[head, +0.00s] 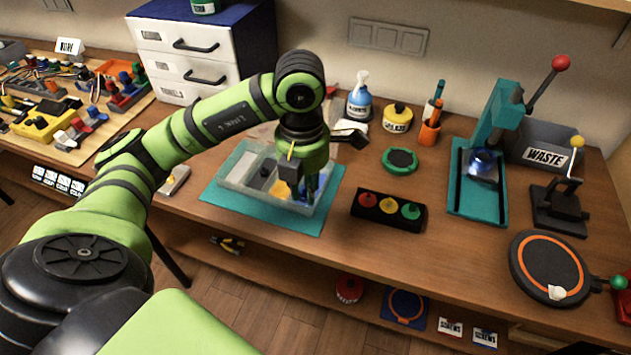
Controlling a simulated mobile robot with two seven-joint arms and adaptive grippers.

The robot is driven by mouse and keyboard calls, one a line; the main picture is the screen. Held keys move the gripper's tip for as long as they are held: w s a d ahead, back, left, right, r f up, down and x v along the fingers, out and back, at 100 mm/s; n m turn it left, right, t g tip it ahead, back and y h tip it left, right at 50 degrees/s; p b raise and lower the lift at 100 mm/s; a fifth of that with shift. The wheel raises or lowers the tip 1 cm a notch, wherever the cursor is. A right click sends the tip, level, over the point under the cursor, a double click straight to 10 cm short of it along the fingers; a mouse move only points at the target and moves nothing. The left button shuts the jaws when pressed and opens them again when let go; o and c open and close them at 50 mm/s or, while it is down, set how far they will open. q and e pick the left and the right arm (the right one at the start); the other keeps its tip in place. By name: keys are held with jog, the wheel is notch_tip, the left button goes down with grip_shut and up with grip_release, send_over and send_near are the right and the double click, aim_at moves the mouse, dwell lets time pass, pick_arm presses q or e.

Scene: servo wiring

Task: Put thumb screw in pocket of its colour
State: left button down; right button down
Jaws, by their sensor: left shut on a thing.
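My left gripper (298,190) points down inside a clear compartment tray (235,184). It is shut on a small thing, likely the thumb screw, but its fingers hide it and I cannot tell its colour. Dark, yellow and blue patches show inside the tray around the fingers. A black block (380,221) lies to the right of the tray, with a red round pocket (368,200), a yellow one (388,207) and a green one (410,210) in a row. My right gripper is not in view.
The tray stands on a teal mat (215,196). Behind the block are a green round dish (400,160), a yellow-capped pot (397,117) and a blue spray bottle (359,100). A teal press (478,195) stands to the right. Bare table lies between mat and block.

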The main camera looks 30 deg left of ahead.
pick_arm(q)
jog(key=w+a+f, duration=0.1)
jog(key=w+f, duration=0.1)
jog(key=w, duration=0.1)
jog(key=w+a+f+p, duration=0.1)
jog(key=w+a+f, duration=0.1)
jog(key=w, duration=0.1)
jog(key=w+a+f+p, duration=0.1)
jog(key=w+a+f, duration=0.1)
jog(key=w, duration=0.1)
jog(key=shift+w+a+f, duration=0.15)
jog(key=shift+w+f, duration=0.15)
jog(key=shift+w, duration=0.05)
notch_tip(320, 180, down, 4)
jog(key=shift+r+p, duration=0.2)
jog(key=shift+p, duration=0.75)
jog(key=shift+f, duration=0.3)
jog(key=shift+w, duration=0.1)
jog(key=shift+f, duration=0.2)
jog(key=c, duration=1.4)
grip_release()
jog(key=shift+r, duration=0.1)
